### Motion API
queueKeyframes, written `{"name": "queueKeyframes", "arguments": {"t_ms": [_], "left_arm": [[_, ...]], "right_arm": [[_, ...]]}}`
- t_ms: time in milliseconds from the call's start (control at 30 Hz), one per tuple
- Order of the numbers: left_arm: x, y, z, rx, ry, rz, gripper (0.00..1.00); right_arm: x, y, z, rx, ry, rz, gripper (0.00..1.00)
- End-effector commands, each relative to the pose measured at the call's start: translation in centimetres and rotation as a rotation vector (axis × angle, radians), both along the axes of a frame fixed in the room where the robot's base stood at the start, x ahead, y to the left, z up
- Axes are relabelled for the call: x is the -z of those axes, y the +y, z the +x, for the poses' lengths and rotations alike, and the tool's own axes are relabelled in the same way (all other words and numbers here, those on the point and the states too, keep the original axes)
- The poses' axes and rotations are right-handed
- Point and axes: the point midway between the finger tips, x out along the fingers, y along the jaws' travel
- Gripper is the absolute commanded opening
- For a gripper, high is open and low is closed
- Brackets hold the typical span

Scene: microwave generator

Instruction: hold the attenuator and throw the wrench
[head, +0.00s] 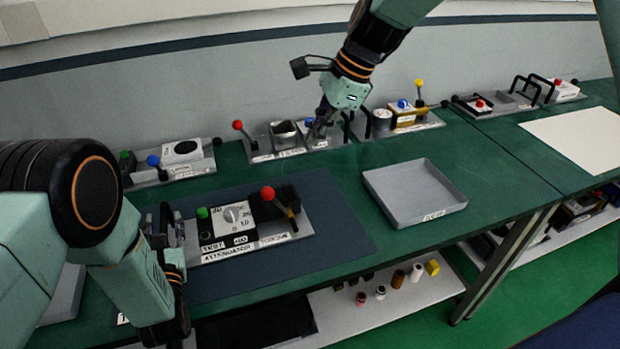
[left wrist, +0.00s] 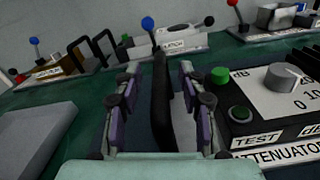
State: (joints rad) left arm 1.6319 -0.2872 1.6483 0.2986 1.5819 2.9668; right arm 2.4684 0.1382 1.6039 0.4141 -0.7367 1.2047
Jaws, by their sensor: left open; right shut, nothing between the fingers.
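The attenuator (head: 214,239) sits on the blue mat, with a green button, a grey dial and a label. It also shows at the right of the left wrist view (left wrist: 270,115). At its right side is a red-knobbed lever (head: 283,205) marked "TORQUE"; I cannot tell whether it is the wrench. My left gripper (head: 168,238) is at the attenuator's left end. In the left wrist view its open fingers (left wrist: 162,110) stand on both sides of an upright black handle (left wrist: 162,85). My right gripper (head: 321,127) is shut and empty, over a back panel.
An empty grey tray (head: 420,207) lies right of the blue mat (head: 345,235). Several panels with coloured levers line the back, including one with a red knob (head: 238,125). A white sheet (head: 580,138) lies at the right. Small bottles (head: 398,279) stand on the lower shelf.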

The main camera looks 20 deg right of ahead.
Motion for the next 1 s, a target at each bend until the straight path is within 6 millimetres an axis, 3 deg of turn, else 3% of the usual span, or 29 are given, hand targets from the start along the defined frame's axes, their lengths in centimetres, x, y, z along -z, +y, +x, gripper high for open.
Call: {"name": "queueKeyframes", "arguments": {"t_ms": [1000], "left_arm": [[-4.2, 0.0, 0.0, 0.0, -0.002, 0.0, 0.41]], "right_arm": [[-4.1, 0.0, 0.0, 0.0, 0.0, 0.0, 0.0]]}}
